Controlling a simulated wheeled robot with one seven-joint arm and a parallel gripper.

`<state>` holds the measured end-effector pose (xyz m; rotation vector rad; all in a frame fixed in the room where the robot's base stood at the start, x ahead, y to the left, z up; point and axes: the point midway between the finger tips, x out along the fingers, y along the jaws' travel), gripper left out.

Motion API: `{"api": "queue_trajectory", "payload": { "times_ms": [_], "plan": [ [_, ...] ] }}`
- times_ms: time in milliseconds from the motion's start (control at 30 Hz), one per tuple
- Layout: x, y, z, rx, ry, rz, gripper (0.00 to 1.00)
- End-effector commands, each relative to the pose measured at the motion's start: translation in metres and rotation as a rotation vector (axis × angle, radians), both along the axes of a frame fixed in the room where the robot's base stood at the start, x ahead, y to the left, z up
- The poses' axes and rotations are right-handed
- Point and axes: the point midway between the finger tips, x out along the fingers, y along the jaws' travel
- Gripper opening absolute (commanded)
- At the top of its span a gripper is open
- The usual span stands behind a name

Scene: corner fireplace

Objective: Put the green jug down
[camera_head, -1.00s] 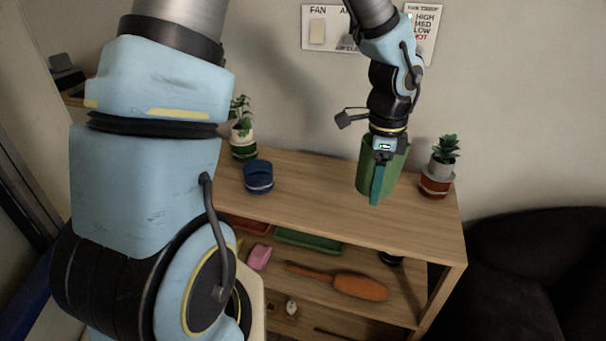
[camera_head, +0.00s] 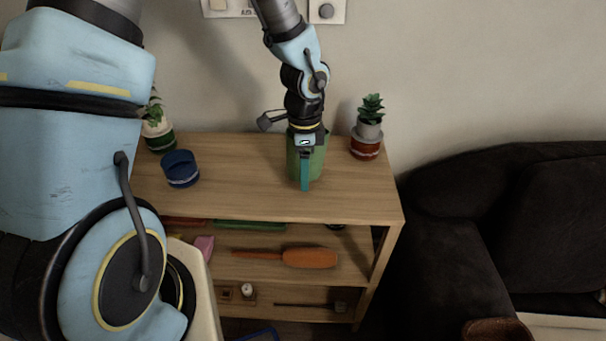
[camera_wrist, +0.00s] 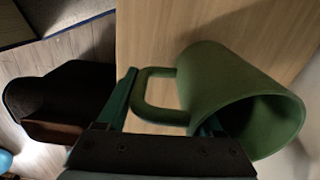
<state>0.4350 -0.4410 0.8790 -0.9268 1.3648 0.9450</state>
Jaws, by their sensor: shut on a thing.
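The green jug (camera_head: 318,160) is at the right part of the wooden shelf's top (camera_head: 240,190), between the blue pot and the red-potted plant. My gripper (camera_head: 305,185) comes down from above at its front side and hides part of it. In the wrist view, the jug (camera_wrist: 225,80) lies across the right of the picture with its open mouth toward the camera. Its handle (camera_wrist: 142,98) is between the fingers of my gripper (camera_wrist: 165,105), which is shut on the jug. I cannot tell whether the jug's base touches the shelf top.
A blue pot (camera_head: 181,169) stands to the left, with a potted plant (camera_head: 158,128) behind it. A succulent in a red pot (camera_head: 366,142) stands close to the jug's right. An orange object (camera_head: 310,257) lies on a lower shelf. A dark sofa (camera_head: 450,240) is at the right.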

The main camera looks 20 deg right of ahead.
Motion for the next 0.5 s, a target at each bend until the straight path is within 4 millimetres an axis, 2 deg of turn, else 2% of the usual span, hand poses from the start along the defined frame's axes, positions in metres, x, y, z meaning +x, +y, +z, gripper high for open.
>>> {"api": "queue_trajectory", "payload": {
  "times_ms": [133, 500],
  "plan": [
    [-0.001, 0.0, -0.016, 0.001, 0.001, -0.002, 0.0],
    [0.0, 0.0, -0.021, 0.0, -0.001, -0.001, 0.0]
  ]
}}
